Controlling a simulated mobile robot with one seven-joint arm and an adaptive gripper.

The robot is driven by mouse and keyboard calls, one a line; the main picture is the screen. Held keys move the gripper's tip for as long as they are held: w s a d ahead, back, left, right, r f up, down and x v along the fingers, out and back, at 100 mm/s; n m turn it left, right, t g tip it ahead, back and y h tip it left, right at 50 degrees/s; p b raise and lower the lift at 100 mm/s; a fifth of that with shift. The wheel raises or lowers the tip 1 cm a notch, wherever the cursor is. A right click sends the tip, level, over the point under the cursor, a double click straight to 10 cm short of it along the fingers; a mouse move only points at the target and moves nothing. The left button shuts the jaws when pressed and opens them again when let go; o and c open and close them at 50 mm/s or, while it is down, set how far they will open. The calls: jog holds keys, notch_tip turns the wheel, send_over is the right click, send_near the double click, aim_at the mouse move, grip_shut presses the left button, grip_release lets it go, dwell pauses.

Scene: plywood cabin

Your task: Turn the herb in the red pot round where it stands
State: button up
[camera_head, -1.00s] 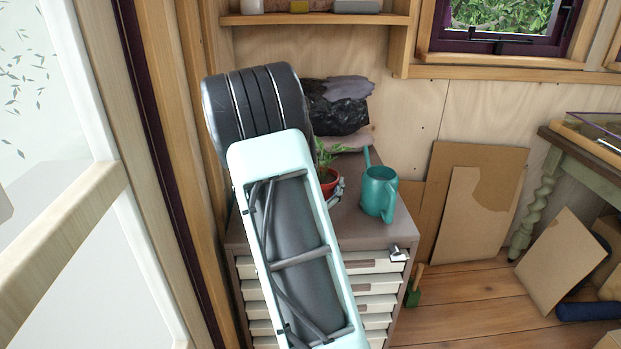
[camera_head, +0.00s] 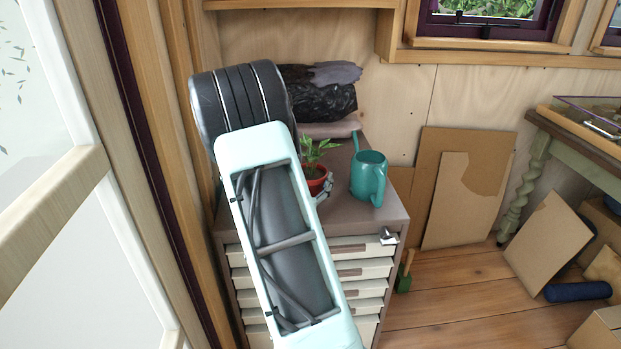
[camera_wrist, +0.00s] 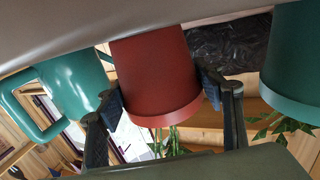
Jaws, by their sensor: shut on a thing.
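The herb (camera_head: 311,150) in the red pot (camera_head: 317,186) stands upright on the cabinet top, partly hidden by my arm in the head view. In the wrist view, which is upside down, the red pot (camera_wrist: 155,75) is between my two fingers, and its leaves (camera_wrist: 167,142) hang below the rim. My gripper (camera_wrist: 161,92) is shut on the red pot, one finger on each side. In the head view only a bit of my gripper shows at the pot's right side.
A teal watering can (camera_head: 368,178) stands close to the right of the pot. The wrist view shows a green pot (camera_wrist: 294,65) with leaves on the other side. Dark bags (camera_head: 320,98) lie behind on the cabinet (camera_head: 398,208). Bare top shows at the front right.

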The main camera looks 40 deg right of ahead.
jog(key=shift+f+b, duration=0.35)
jog(key=shift+b, duration=0.1)
jog(key=o, duration=1.7)
jog(key=shift+f, duration=0.1)
jog(key=shift+a, duration=0.1)
jog(key=v, duration=1.2)
